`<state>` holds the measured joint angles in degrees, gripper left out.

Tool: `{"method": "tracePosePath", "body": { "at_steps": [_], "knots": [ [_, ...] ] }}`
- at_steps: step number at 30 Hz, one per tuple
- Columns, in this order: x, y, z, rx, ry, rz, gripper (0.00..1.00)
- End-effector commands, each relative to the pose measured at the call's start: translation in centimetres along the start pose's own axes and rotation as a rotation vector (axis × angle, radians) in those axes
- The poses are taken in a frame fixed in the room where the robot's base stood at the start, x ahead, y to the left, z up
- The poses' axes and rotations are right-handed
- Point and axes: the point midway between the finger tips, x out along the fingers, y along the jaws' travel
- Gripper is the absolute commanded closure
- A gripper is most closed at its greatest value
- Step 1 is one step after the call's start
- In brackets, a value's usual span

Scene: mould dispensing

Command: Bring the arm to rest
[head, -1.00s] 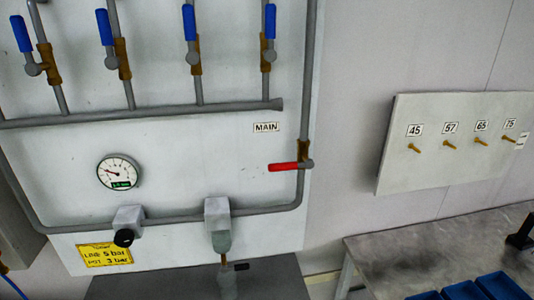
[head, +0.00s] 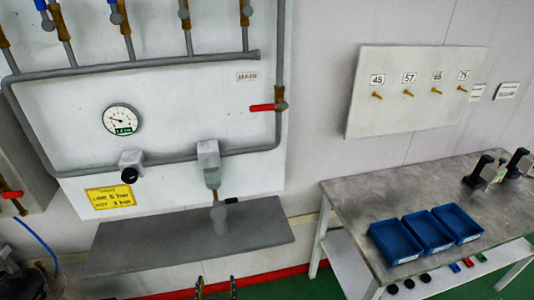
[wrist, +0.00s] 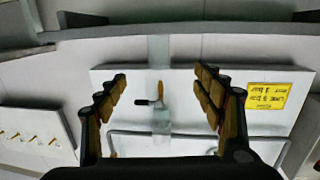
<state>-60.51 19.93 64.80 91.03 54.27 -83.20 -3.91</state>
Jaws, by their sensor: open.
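My gripper (wrist: 160,92) is open and empty in the wrist view. Its two fingers are spread apart, with the upside-down wall panel behind them. In the head view only the tips of my gripper (head: 216,289) show at the bottom edge, below the grey shelf (head: 255,230). The gripper is apart from the panel and touches nothing that I can see.
The pipe panel (head: 200,110) carries a gauge (head: 122,120), a red-handled valve (head: 262,107) and a yellow label (head: 110,197). At the right, a table (head: 350,205) holds blue bins (head: 396,241) and black devices (head: 478,172). A numbered peg board (head: 415,115) hangs above.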

Motion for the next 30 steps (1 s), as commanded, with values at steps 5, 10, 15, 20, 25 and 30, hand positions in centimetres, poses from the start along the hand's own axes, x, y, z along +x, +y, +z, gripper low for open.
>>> {"method": "tracePosePath", "body": {
  "at_steps": [5, 10, 15, 20, 25, 30],
  "knots": [
    [-0.2, -0.6, 2.8, -0.002, -0.102, -0.027, 0.32],
    [-1.4, -1.1, 6.8, -0.02, -0.249, -0.071, 0.32],
    [-3.7, -2.1, 11.1, -0.048, -0.447, -0.135, 0.32],
    [-7.5, -4.2, 13.6, -0.074, -0.7, -0.233, 0.32],
    [-11.2, -5.0, 11.8, -0.091, -0.963, -0.325, 0.32],
    [-14.1, -2.8, 6.2, -0.115, -1.174, -0.39, 0.32]
  ]
}}
